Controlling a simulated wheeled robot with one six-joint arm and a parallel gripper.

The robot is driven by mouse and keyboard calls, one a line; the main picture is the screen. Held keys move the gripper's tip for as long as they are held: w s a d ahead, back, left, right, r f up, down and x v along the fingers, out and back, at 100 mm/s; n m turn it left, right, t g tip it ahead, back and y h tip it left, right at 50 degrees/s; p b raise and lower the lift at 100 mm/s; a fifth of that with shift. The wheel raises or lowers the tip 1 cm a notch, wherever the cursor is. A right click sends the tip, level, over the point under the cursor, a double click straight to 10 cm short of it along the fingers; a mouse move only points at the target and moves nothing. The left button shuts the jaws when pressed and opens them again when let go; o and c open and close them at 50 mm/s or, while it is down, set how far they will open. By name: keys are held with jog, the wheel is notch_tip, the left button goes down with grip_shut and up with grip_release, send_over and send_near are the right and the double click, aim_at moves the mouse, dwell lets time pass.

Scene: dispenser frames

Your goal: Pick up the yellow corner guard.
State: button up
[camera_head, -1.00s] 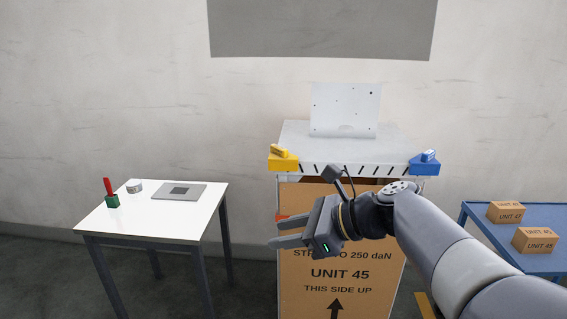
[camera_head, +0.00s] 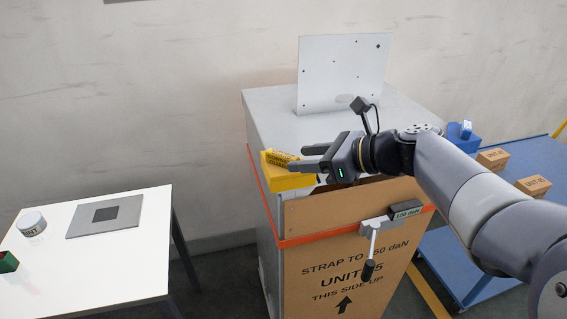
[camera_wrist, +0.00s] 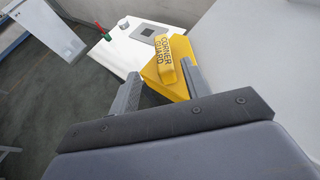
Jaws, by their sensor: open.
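The yellow corner guard (camera_head: 287,180) sits on the front left corner of the grey-topped crate. It has a raised grip with black lettering, seen clearly in the wrist view (camera_wrist: 163,60). My gripper (camera_head: 297,157) is open and empty, with its fingers pointing left at the guard. In the wrist view my fingertips (camera_wrist: 160,74) lie on either side of the raised grip, which appears between them. I cannot tell whether either finger touches it. My fingers hide part of the guard in the head view.
The crate (camera_head: 345,245) carries an orange strap (camera_head: 330,235) and a tensioner (camera_head: 376,225). A white panel (camera_head: 343,72) stands at its back. A blue corner guard (camera_head: 462,139) is behind my arm. A white table (camera_head: 110,255) stands left, a blue cart (camera_head: 465,265) right.

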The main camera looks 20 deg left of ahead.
aim_at(287, 155)
jog(key=shift+w+a+f, duration=0.15)
jog(key=shift+w+a, duration=0.35)
jog(key=shift+a, duration=0.2)
jog(key=shift+p+x, duration=0.65)
jog(key=shift+x, duration=1.75)
jog(key=shift+c, duration=0.4)
grip_shut()
